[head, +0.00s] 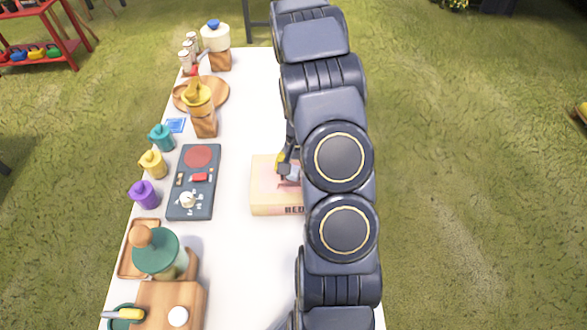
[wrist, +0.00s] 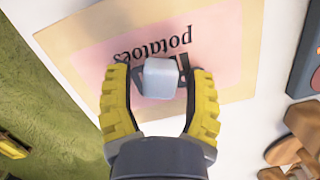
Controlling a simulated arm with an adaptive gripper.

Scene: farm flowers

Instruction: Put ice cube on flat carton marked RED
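The flat carton (head: 268,197) is pale yellow with a pink top and stands on the white table, partly hidden by my arm. Its front side reads "RED" in the head view. In the wrist view the carton (wrist: 90,55) fills the upper middle, with the word "potatoes" upside down. A pale grey ice cube (wrist: 160,78) shows over the carton's printed top, between my gripper's yellow-padded fingers (wrist: 159,85). Gaps show between the cube and the fingers, so my gripper appears open around it. In the head view my gripper (head: 285,165) is low over the carton.
A dark grey panel (head: 207,155) with a red disc lies left of the carton. Teal, yellow and purple small pots (head: 144,194) line the table's left edge. A green-lidded jar (head: 157,250) and wooden blocks stand at the near left. White table is bare between panel and carton.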

